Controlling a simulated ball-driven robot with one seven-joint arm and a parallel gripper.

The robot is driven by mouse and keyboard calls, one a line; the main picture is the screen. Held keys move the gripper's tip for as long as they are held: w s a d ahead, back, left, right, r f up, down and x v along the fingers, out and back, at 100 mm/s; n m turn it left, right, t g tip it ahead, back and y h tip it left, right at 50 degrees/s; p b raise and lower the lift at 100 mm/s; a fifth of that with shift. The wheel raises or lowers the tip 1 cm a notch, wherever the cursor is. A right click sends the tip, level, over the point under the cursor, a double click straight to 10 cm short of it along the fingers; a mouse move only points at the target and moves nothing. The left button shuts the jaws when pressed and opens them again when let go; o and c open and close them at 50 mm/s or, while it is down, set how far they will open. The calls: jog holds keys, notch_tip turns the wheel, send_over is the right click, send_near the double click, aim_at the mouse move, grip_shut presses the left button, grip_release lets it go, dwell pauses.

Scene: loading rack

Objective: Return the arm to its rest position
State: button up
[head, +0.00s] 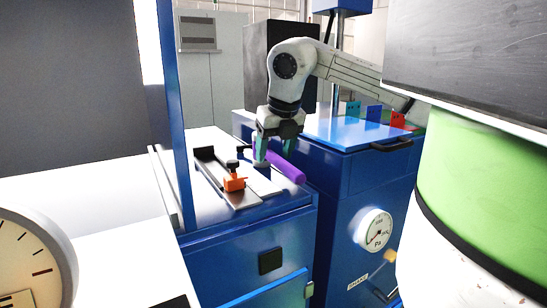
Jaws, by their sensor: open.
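My white and grey arm (304,62) reaches in from the right and bends down at the wrist. A purple cylinder (289,169) lies at the fingertips. Its far end is partly hidden by the gripper, and I cannot tell whether the fingers touch it.
A blue upright post (173,100) stands at the cabinet's left. Small blue, green and red blocks (373,113) stand on the neighbouring blue cabinet (345,133). A black box (265,65) stands behind my arm.

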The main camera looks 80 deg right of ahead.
jog(key=v, duration=0.8)
